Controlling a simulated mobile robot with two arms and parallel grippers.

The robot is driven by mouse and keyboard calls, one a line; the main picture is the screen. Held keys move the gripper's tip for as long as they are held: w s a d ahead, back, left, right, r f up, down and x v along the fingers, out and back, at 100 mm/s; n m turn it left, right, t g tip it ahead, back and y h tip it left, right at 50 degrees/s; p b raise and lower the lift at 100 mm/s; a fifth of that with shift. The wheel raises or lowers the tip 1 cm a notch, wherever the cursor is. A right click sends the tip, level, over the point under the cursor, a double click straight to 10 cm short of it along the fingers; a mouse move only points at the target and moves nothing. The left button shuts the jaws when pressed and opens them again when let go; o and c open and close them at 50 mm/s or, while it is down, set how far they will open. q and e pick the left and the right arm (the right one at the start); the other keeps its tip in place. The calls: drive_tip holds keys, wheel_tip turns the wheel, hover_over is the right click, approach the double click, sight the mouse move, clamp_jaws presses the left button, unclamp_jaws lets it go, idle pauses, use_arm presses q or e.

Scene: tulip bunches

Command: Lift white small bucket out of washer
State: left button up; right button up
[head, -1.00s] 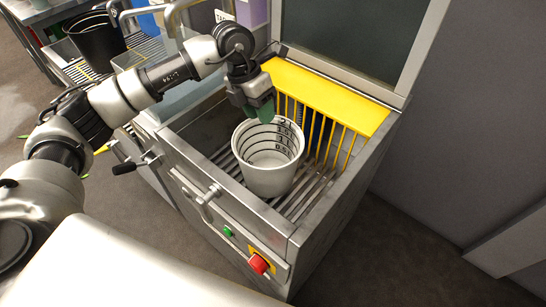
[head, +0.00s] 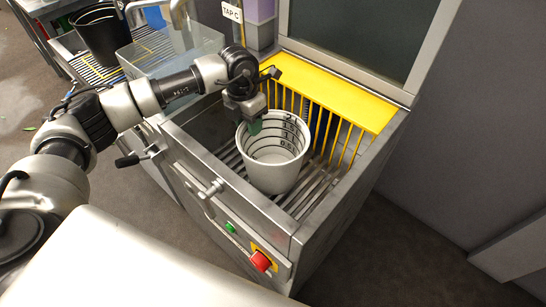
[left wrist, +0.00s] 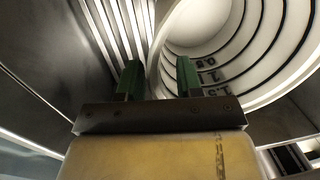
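The white small bucket (head: 272,170) stands upright on the slatted floor of the washer (head: 228,180), open end up, with dark measuring marks inside. My left gripper (head: 250,125) is at the bucket's back left rim, pointing down. In the left wrist view, its two green fingers (left wrist: 160,75) are apart. The bucket (left wrist: 225,50) fills the upper right there; its rim runs between the fingers, with one finger over the inside and the other outside. Whether they touch the wall cannot be told. My right gripper is not in view.
A yellow guard with bars (head: 330,90) lines the washer's back side. Handles, a green button and a red knob (head: 261,261) are on the front. A clear basin (head: 175,55) and a black bucket (head: 100,35) stand at the back left.

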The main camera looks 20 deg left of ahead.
use_arm(q)
drive_tip(key=shift+d+f, duration=0.15)
drive_tip(key=shift+f, duration=0.65)
clamp_jaws()
drive_tip(key=shift+r, duration=0.1)
